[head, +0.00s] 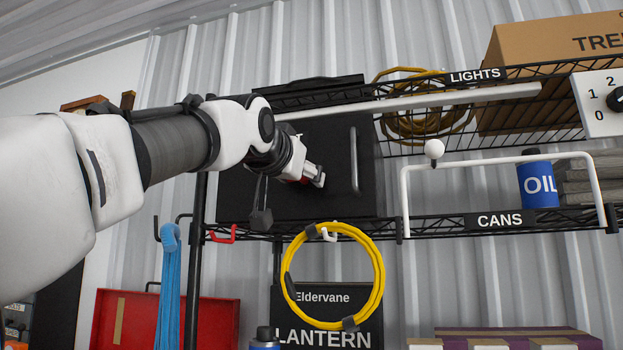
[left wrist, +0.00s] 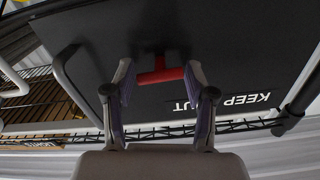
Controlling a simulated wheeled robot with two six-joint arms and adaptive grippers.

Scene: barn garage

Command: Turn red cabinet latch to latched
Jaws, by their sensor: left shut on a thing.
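The black cabinet (head: 338,140) sits on the wire shelf, with a grey vertical handle (head: 354,160) at the right of its door. The red latch (left wrist: 158,74) is a T-shaped piece on the door front. In the left wrist view its crossbar spans between my fingers. My left gripper (head: 316,178) is at the door front, left of the handle, shut on the red latch. In the head view the gripper hides most of the latch; only a little red (head: 304,180) shows. My right gripper is in neither view.
A white rail frame (head: 404,195) and a blue OIL can (head: 538,185) stand right of the cabinet. A yellow coil (head: 378,265) and a blue strap (head: 168,290) hang below. A red box (head: 120,320) is at lower left.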

